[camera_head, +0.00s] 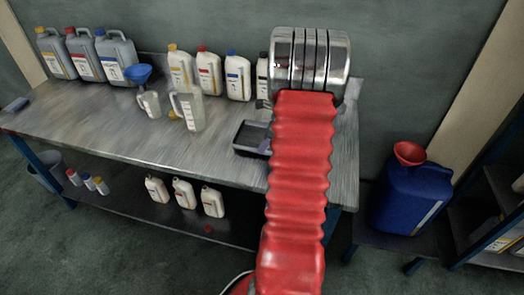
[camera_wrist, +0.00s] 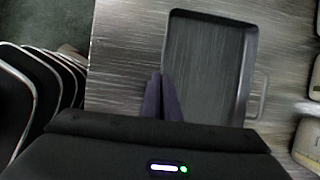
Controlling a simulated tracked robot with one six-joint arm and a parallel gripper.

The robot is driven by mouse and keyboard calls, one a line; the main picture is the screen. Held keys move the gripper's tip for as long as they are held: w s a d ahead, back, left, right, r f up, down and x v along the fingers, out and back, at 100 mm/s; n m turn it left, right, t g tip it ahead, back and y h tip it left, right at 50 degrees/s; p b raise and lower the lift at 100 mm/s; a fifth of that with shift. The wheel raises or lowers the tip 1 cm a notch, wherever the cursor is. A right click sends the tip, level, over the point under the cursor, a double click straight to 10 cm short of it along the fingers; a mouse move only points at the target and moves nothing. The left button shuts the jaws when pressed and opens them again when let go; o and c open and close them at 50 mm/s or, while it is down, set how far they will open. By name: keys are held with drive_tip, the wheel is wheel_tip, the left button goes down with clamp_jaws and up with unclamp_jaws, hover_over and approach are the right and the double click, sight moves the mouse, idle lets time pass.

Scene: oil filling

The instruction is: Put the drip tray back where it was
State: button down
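The drip tray (camera_head: 240,152) is a shallow black rectangular tray at the right part of the metal workbench (camera_head: 100,112). My arm hides its right side. In the wrist view the empty tray (camera_wrist: 247,62) lies ahead of my gripper, with a small handle on its right side. My gripper (camera_wrist: 164,82) has its two dark fingers close together at the tray's left wall, which runs in between them. They appear shut on that wall. The fingers do not show clearly in the head view. I cannot tell whether the tray touches the bench.
Two clear measuring jugs (camera_head: 188,111) and a blue funnel (camera_head: 138,74) stand left of the tray. White bottles (camera_head: 238,76) and grey canisters (camera_head: 115,58) line the back. A blue drum (camera_head: 408,198) with a red funnel (camera_head: 409,152) stands right. The bench's front middle is clear.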

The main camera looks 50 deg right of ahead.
drive_tip(key=shift+f, duration=0.65)
drive_tip(key=c, duration=2.5)
unclamp_jaws()
drive_tip(key=shift+f, duration=0.1)
drive_tip(key=o, duration=0.5)
drive_tip(key=v, duration=1.2)
